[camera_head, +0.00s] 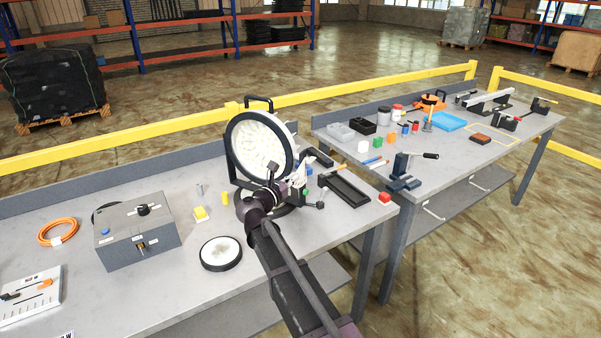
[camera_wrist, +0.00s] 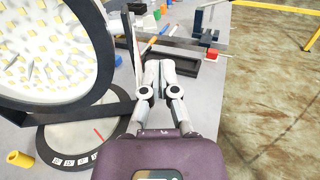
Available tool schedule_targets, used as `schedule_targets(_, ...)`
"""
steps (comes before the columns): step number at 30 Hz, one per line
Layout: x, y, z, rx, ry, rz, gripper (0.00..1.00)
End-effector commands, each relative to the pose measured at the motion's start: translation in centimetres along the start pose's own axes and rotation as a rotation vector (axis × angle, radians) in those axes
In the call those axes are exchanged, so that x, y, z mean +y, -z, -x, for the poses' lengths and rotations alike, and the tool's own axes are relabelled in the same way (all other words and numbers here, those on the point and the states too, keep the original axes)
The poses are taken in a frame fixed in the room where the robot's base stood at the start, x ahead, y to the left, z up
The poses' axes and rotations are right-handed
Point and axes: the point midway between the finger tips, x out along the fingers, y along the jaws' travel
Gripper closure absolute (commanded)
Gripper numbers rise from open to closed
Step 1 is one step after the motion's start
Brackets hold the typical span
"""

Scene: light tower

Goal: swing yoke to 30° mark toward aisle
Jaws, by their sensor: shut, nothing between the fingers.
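The lamp (camera_head: 262,142) has a round, pale LED face in a dark ring. Its dark U-shaped yoke (camera_head: 230,160) holds it upright above a round base. In the wrist view the lamp face (camera_wrist: 50,50) fills the upper left, and a yoke arm (camera_wrist: 131,42) stands along its right side. The base (camera_wrist: 58,140) carries white mark labels and a red line; the mark figures are too small to read surely. My gripper (camera_wrist: 158,64) is shut and empty, just right of the yoke arm. Whether it touches the yoke I cannot tell. The head view shows my gripper (camera_head: 299,172) partly against the lamp.
A black tray (camera_head: 345,190) and a red block (camera_head: 384,198) lie right of the lamp. A yellow cylinder (camera_wrist: 19,159) stands near the base. A grey control box (camera_head: 137,230) and a round disc (camera_head: 221,253) are left of my arm. A second table stands at right.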

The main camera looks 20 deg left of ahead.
Motion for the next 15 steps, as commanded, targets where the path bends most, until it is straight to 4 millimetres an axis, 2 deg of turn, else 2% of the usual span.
schedule_targets(1, -0.3, 0.0, 1.1, 0.0, -0.002, 0.0, 1.0)
schedule_targets(6, -0.7, 0.0, 3.5, 0.0, -0.001, 0.0, 1.0)
schedule_targets(15, -0.9, 0.0, 5.5, 0.0, 0.001, 0.0, 1.0)
